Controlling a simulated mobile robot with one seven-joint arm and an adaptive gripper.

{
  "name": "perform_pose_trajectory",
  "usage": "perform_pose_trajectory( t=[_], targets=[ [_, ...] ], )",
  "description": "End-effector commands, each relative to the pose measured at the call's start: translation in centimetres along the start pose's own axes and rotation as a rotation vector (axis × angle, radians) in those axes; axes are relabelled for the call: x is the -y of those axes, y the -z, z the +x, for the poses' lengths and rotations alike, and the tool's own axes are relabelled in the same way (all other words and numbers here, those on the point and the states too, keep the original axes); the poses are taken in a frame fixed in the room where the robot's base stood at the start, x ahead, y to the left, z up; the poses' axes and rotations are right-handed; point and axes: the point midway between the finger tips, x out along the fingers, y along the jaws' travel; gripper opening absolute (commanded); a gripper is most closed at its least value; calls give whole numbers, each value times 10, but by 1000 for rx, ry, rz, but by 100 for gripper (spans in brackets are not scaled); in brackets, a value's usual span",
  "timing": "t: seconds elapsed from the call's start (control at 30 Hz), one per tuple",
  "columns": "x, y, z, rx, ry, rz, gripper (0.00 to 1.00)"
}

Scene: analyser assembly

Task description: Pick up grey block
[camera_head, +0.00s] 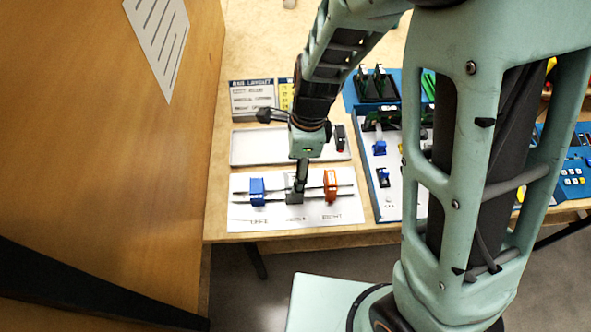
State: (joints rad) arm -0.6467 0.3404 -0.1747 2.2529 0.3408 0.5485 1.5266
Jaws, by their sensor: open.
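The grey block (294,197) sits on a rail on the white sheet (262,216), between a blue block (257,191) on the left and an orange block (330,186) on the right. My gripper (300,188) points down right at the grey block, with its fingers at or just above the block's top. The gripper is open. The fingers partly cover the block, so I cannot tell whether they touch it or stand around it.
A grey tray (262,148) lies behind the sheet, with a dark part (340,138) at its right end. Printed cards (251,97) lie behind it. A blue-edged board (398,206) with parts stands to the right. A wooden panel (100,170) rises on the left.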

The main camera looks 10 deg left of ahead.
Motion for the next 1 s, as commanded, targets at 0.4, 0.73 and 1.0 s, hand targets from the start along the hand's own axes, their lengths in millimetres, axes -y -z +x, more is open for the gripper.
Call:
perform_pose_trajectory(
  t=[0.4,0.73,1.0],
  targets=[
    [-4,0,47,-1,-1,1,65],
    [-3,0,47,0,0,0,50],
    [-3,0,47,0,0,0,20]
  ],
)
